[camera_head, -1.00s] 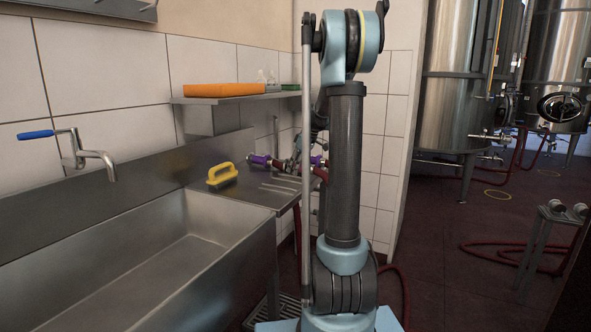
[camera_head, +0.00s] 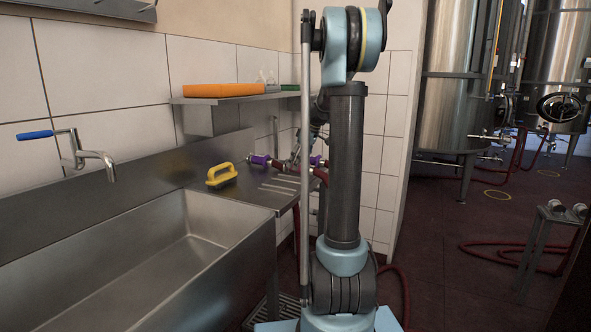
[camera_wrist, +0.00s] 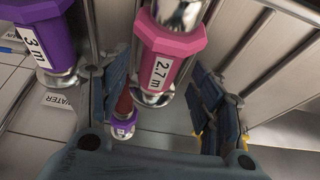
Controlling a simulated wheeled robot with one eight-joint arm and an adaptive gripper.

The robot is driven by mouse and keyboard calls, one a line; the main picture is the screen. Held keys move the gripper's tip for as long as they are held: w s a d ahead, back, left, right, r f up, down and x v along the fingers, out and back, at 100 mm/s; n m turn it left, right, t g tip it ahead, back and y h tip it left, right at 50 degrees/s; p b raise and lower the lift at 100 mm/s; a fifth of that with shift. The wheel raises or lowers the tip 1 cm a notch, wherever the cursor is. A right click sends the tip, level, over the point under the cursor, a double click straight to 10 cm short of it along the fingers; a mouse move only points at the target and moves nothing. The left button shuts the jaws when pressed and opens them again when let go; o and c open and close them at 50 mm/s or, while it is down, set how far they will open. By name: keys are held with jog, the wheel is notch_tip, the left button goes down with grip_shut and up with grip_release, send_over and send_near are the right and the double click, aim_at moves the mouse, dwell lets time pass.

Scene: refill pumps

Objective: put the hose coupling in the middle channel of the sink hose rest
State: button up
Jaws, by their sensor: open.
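In the wrist view a pink hose coupling (camera_wrist: 172,47) marked 2.7 m lies between and just beyond my gripper's (camera_wrist: 165,103) two fingers. The fingers are spread, and the coupling does not look clamped. A purple coupling (camera_wrist: 41,38) marked 3 m is outside the left finger. Another purple coupling (camera_wrist: 123,124) with a red hose end shows lower down between the fingers. Parallel metal bars (camera_wrist: 255,45) run beside the couplings; I cannot tell which channel is the middle one. In the head view a purple coupling (camera_head: 259,159) shows above the drainboard. My gripper is mostly hidden there behind my arm.
A steel sink (camera_head: 190,245) with a tap (camera_head: 100,160) is at left. A yellow brush (camera_head: 221,175) stands on the drainboard (camera_head: 262,195). A wall shelf (camera_head: 235,98) holds an orange item (camera_head: 222,90). Steel tanks (camera_head: 455,75) and red hoses (camera_head: 500,255) are at right.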

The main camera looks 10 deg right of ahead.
jog(key=v, duration=0.9)
